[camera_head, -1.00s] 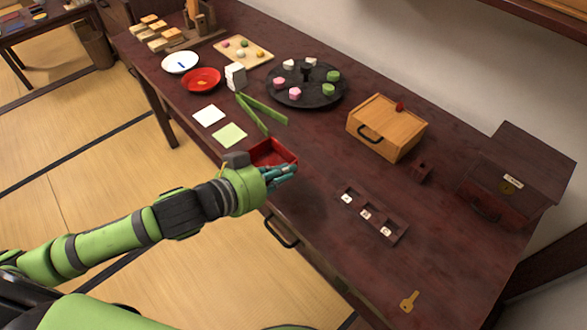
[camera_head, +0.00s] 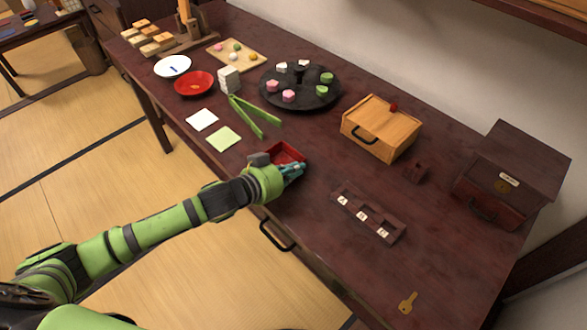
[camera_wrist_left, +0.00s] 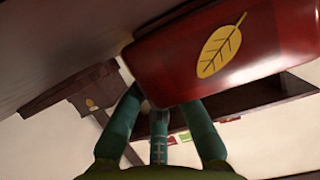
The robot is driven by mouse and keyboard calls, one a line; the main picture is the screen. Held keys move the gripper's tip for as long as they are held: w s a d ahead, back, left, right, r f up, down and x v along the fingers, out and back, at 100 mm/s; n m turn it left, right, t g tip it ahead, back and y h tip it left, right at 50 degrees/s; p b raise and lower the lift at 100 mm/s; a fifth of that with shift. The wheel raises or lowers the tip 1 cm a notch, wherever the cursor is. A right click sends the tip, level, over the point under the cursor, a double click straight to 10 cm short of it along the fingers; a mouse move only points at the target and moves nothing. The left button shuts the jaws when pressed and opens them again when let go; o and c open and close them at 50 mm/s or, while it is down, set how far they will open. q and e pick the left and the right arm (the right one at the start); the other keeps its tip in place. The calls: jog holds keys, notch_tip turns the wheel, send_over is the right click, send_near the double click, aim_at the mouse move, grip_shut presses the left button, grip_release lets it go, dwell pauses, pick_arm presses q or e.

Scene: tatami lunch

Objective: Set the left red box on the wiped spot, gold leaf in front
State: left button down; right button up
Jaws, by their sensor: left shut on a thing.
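The red box (camera_head: 287,151) is in my left gripper (camera_head: 293,171), over or on the table near its front edge. In the head view the box looks open-topped, and the hand hides part of it. In the left wrist view the box (camera_wrist_left: 160,70) fills the upper right, tilted in the picture, with a gold leaf (camera_wrist_left: 221,46) on the side facing the camera. The gripper's teal fingers (camera_wrist_left: 165,125) are shut on the box. I cannot tell whether the box touches the table. No wiped spot stands out. My right gripper is not in view.
Green tongs (camera_head: 255,117), a white square (camera_head: 202,120) and a green square (camera_head: 224,138) lie left of the box. A dark slotted holder (camera_head: 384,220) and a key (camera_head: 408,302) are to the right. A wooden box (camera_head: 382,130) and round tray (camera_head: 300,88) stand behind.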

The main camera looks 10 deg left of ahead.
pick_arm(q)
jog(key=c, duration=1.4)
grip_release()
jog(key=shift+o, duration=0.2)
jog(key=v, duration=1.2)
